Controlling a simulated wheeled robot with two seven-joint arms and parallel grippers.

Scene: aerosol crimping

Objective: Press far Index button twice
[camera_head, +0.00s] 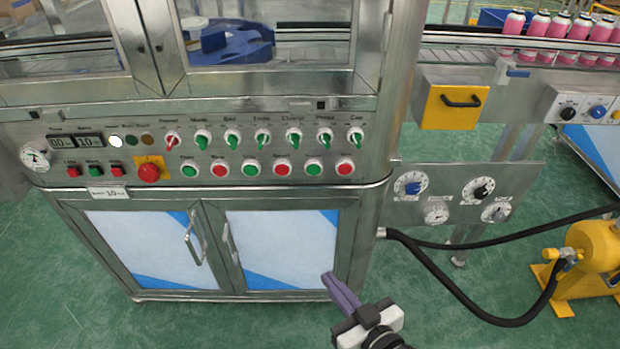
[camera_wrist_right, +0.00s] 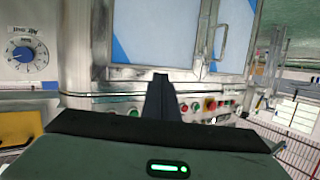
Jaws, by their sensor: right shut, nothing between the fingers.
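The machine's front panel (camera_head: 100,150) crosses the head view from the left to the middle. Its lower row alternates green and red round push buttons, ending in a green one (camera_head: 313,168) and a red one (camera_head: 345,167) at the right. Their labels are too small to tell which is Index. Some panel buttons also show in the right wrist view, such as a green one (camera_wrist_right: 133,112), partly hidden by my gripper. My right gripper (camera_head: 328,276) is shut and empty, below and apart from the buttons, in front of the lower cabinet. My left gripper is out of view.
A row of selector knobs (camera_head: 263,136) sits above the buttons. A large red button on a yellow plate (camera_head: 149,172) is at the left. Cabinet handles (camera_head: 193,240) stick out below. At the right are a dial plate (camera_head: 460,180), black hoses (camera_head: 470,309) and a yellow pump (camera_head: 590,250).

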